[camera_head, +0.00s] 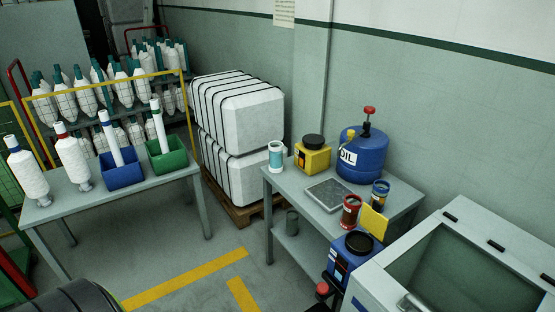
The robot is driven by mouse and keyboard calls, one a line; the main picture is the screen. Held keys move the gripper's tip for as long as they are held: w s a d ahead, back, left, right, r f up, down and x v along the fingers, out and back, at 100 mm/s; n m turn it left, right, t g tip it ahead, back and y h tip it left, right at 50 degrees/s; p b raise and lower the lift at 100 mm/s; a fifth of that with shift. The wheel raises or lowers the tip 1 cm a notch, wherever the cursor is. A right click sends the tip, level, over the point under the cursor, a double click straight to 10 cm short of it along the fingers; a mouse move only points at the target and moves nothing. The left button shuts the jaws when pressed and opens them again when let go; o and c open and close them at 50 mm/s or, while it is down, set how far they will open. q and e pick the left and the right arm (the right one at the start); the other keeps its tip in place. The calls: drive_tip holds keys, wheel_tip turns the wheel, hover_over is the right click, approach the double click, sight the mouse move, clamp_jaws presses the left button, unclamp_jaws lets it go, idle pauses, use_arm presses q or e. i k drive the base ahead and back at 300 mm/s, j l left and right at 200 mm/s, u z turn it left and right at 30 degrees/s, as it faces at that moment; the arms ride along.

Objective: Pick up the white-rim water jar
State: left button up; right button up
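A jar with a white rim (276,156) and a teal and white body stands upright at the back left corner of the grey table on the right (283,185). A yellow can with a black cap (312,158) stands just right of it, apart from it or nearly touching. A jar with a red rim (350,211) and a jar with a blue body (380,193) stand near the table's right front end. Neither of my grippers is in view.
A blue oil drum (363,157) and a flat grey tray (328,195) share the table. A grey cabinet (455,230) stands close on the right. Another table (115,191) with spools and bins is on the left. Floor between the tables is clear.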

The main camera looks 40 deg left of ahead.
sight(276, 157)
drive_tip(key=i+j+u, duration=0.15)
drive_tip(key=j, duration=0.2)
drive_tip(key=j+u, duration=0.15)
drive_tip(key=j, duration=0.25)
drive_tip(key=i+j+u, duration=0.1)
drive_tip(key=j, duration=0.25)
drive_tip(key=i+j+u, duration=0.15)
drive_tip(key=i+j, duration=0.05)
drive_tip(key=j, duration=0.1)
